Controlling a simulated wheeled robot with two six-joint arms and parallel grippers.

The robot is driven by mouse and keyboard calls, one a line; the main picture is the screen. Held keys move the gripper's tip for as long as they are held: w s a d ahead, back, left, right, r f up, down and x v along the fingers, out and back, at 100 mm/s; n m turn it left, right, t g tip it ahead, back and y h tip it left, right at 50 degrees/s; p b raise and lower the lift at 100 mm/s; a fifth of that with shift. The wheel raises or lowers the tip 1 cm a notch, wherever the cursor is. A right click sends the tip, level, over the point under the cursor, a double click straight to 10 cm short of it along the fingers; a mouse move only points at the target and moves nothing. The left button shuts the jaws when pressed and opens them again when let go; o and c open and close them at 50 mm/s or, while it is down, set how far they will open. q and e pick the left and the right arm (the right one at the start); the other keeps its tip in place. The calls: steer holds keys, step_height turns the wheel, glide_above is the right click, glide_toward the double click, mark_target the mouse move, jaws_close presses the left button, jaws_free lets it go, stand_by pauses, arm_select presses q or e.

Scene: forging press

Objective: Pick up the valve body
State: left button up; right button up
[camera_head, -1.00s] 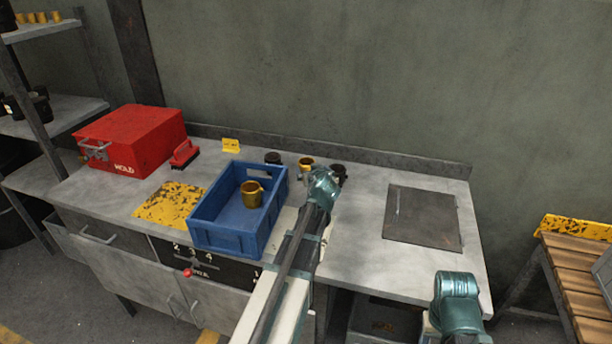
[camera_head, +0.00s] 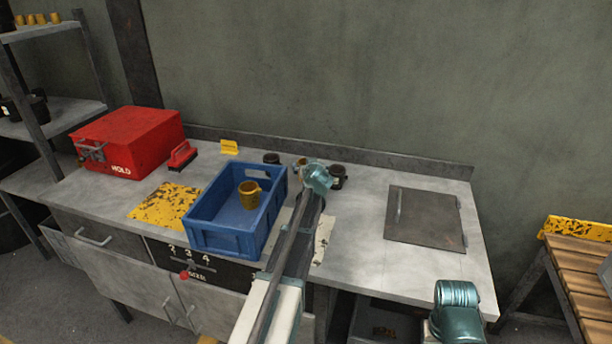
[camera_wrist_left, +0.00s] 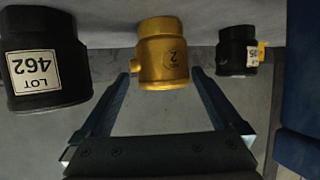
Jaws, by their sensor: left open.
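A brass valve body (camera_wrist_left: 163,55) marked 2, with a small side stub, stands between the fingertips of my left gripper (camera_wrist_left: 160,78) in the left wrist view, which looks upside down. The fingers are open, with a gap on each side. In the head view that valve body (camera_head: 300,163) is mostly hidden behind my left wrist. Another brass body (camera_head: 249,195) stands in the blue bin (camera_head: 223,242). Two black bodies flank the first: one labelled LOT 462 (camera_wrist_left: 45,60) and a smaller-looking one (camera_wrist_left: 236,50). My right gripper is not in view; only its arm shows.
The blue bin stands just left of my left arm on the grey workbench (camera_head: 365,235). A red HOLD box (camera_head: 127,142), a red brush (camera_head: 182,155) and a yellow sign (camera_head: 229,147) are farther left. A dark plate (camera_head: 425,218) lies at right.

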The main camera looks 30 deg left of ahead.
arm_select(q)
steer(key=b+x, duration=0.1)
steer(key=x, duration=0.4)
steer(key=shift+a+b, duration=0.25)
steer(key=shift+b, duration=0.1)
steer(key=shift+s, duration=0.15)
steer(key=shift+c, duration=0.6)
jaws_close()
steer(key=shift+r, duration=0.1)
step_height(320, 180, up, 10)
steer(key=p, duration=1)
